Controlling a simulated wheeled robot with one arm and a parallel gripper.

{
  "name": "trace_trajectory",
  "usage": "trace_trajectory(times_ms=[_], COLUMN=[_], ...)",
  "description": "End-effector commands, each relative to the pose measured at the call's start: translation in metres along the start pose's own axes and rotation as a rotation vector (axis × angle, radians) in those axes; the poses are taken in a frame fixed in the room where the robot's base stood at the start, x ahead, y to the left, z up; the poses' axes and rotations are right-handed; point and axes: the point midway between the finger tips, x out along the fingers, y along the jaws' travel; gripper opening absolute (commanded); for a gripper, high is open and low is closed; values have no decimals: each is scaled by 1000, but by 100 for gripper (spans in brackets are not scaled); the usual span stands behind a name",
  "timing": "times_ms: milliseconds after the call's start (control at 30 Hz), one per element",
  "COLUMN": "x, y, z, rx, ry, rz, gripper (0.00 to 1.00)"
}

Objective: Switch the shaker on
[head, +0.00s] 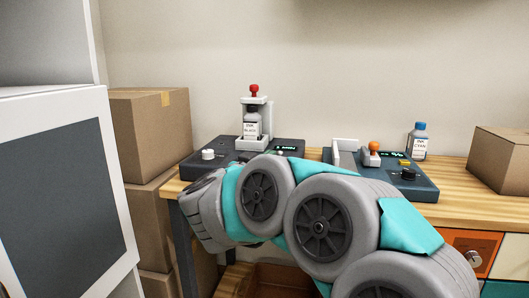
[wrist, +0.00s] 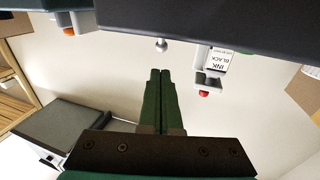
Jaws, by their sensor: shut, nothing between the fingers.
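The shaker appears to be the dark unit (head: 225,164) at the left of the bench, with a white knob, a lit green display and a white holder with a red knob on top. A black ink bottle (head: 251,127) stands in the holder; it also shows inverted in the wrist view (wrist: 217,61). My gripper (wrist: 160,72) is shut and empty in the wrist view. Its fingertips point at a small silver ball knob (wrist: 161,45) at the edge of a large dark body (wrist: 210,18), with a small gap visible. My arm hides the gripper in the head view.
A second dark unit (head: 420,187) with an orange-topped handle stands to the right on the wooden bench (head: 455,187). A cyan ink bottle (head: 418,142) stands behind it. Cardboard boxes are at the left (head: 152,125) and far right (head: 500,158).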

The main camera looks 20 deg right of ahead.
Motion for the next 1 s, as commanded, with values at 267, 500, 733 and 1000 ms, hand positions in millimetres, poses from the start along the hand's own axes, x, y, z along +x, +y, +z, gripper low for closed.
trace_trajectory(times_ms=[267,500,733,1000], x=[-44,-78,-92,-95], y=[-2,-2,-2,-1], z=[-17,-29,-34,-35], rx=[3,3,2,1], ry=[2,2,1,0], rz=[-4,-2,-2,0], gripper=[0,0,0,0])
